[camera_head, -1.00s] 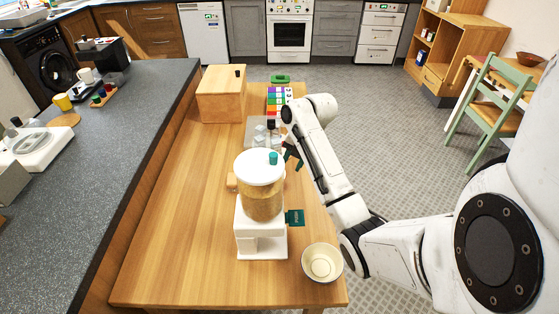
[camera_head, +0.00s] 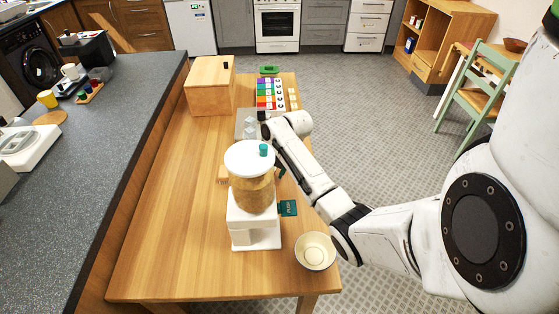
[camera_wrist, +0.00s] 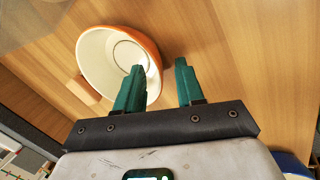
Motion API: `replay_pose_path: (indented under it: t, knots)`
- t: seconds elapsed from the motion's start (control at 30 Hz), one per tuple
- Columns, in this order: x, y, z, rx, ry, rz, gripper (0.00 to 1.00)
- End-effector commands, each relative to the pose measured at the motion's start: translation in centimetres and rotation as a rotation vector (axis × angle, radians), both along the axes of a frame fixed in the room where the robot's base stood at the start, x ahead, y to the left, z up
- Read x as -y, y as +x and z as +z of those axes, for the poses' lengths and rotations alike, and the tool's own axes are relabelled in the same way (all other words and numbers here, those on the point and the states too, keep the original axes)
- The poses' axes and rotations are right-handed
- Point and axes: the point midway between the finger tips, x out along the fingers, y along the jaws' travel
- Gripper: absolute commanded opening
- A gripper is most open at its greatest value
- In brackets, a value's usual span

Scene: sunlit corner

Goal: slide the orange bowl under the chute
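The orange bowl (camera_wrist: 146,46), pale inside, shows in the wrist view on the wooden table. In the head view I cannot make it out. My gripper (camera_wrist: 160,72) is open, with two green fingers. The left finger overlaps the bowl's inside and the right finger is outside its right rim. I cannot tell whether either touches the bowl. In the head view one dark finger (camera_head: 281,171) shows just behind the dispenser (camera_head: 252,195), which hides much of the gripper.
A pale bowl (camera_head: 315,252) stands at the table's near right corner, right of the dispenser. A wooden box (camera_head: 208,86), coloured cards (camera_head: 270,93) and a tray (camera_head: 246,124) lie farther back. The table left of the dispenser is mostly clear.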

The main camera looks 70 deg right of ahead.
Motion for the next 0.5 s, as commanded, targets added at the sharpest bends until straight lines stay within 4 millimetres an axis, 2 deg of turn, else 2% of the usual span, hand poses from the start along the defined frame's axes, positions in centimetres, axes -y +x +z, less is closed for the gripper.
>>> replay_pose_path:
  t: [0.2,0.5]
  knots:
    - [0.0,0.4,-1.5,-0.001,0.001,0.001,0.38]
    - [0.0,0.5,-1.6,0.000,0.000,0.001,0.38]
